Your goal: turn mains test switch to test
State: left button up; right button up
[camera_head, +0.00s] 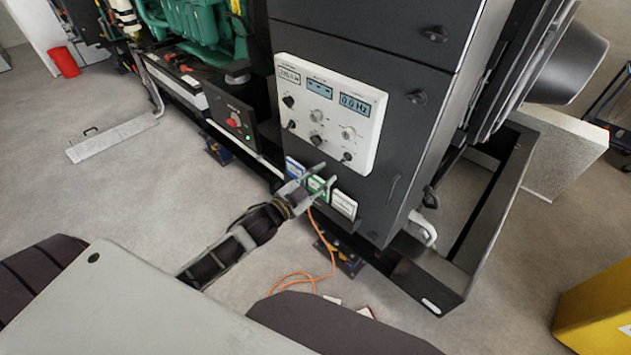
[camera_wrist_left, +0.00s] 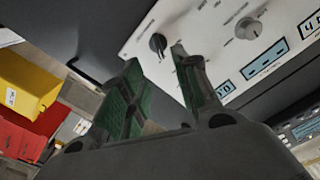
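The white control panel (camera_head: 330,112) on the dark cabinet carries several knobs and displays. A black knob (camera_head: 346,157) sits at its lower right corner. In the left wrist view the panel (camera_wrist_left: 205,40) shows a black knob (camera_wrist_left: 157,43) beyond my fingertips and a grey knob (camera_wrist_left: 248,28) to its right. The labels are too small to tell which is the mains test switch. My left gripper (camera_head: 324,174) is open and empty, below the panel in the head view. Its green-padded fingers (camera_wrist_left: 153,52) are apart and point toward the black knob. My right gripper is not in view.
Blue, green and white label plates (camera_head: 343,204) sit low on the cabinet by my left gripper. A red-knob box (camera_head: 233,121) is to the left. An orange cable (camera_head: 312,277) lies on the floor. A yellow box (camera_head: 598,312) stands at right. Floor at left is mostly free.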

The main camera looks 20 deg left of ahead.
pick_arm(q)
jog(key=shift+v, duration=1.1)
